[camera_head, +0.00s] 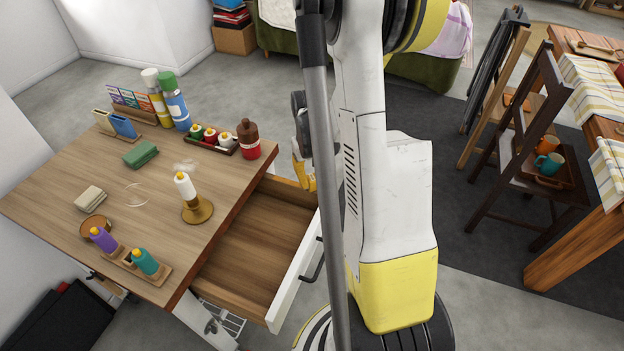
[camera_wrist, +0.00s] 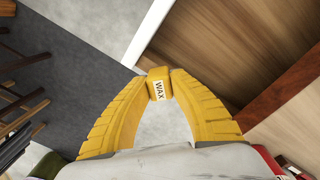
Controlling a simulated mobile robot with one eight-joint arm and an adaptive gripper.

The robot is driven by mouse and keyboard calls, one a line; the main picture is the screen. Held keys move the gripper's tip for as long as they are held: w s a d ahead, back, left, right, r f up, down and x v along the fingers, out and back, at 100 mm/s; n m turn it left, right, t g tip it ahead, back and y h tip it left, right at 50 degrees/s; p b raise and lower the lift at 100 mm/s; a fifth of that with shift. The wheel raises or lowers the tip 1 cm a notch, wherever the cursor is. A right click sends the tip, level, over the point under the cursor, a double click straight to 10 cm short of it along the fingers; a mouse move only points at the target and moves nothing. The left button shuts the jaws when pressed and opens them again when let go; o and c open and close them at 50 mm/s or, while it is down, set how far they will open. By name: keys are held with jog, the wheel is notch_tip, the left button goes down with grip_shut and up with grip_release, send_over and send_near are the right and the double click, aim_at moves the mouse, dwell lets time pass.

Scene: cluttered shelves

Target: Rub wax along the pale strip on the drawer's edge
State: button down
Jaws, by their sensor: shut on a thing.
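My gripper (camera_wrist: 158,88) is shut on a small yellow block of wax (camera_wrist: 157,84) labelled "WAX", held between its fingertips. In the head view my yellow fingers (camera_head: 304,170) show partly behind my arm, and the wax is hidden there. The open drawer (camera_head: 250,246) has a bare wooden floor and a white front (camera_head: 296,279). In the wrist view the drawer's white front edge (camera_wrist: 151,32) runs up from near the wax. The wax appears near the drawer's far front corner; whether it touches cannot be told. I cannot clearly make out a separate pale strip.
A dark wooden chair (camera_head: 525,150) stands at the right. The drawer's inside is clear.

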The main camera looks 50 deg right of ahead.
aim_at(299, 185)
jog(key=shift+f, duration=0.35)
jog(key=shift+w+a+r, duration=0.1)
jog(key=shift+w+a, duration=0.15)
jog(key=shift+w, duration=0.25)
jog(key=shift+w+a, duration=0.2)
jog(key=shift+w, duration=0.25)
jog(key=shift+w+a+b, duration=0.35)
jog(key=shift+w+b, duration=0.15)
jog(key=shift+w, duration=0.4)
jog(key=shift+f, duration=0.25)
jog(key=shift+s+d+r, duration=0.1)
jog(key=shift+s+d, duration=0.15)
jog(key=shift+s, duration=0.4)
jog(key=shift+s+d+r, duration=0.1)
jog(key=shift+s+d, duration=0.2)
jog(key=shift+s, duration=0.3)
jog(key=shift+s+d+r, duration=0.1)
jog(key=shift+s+d, duration=0.15)
jog(key=shift+s, duration=0.4)
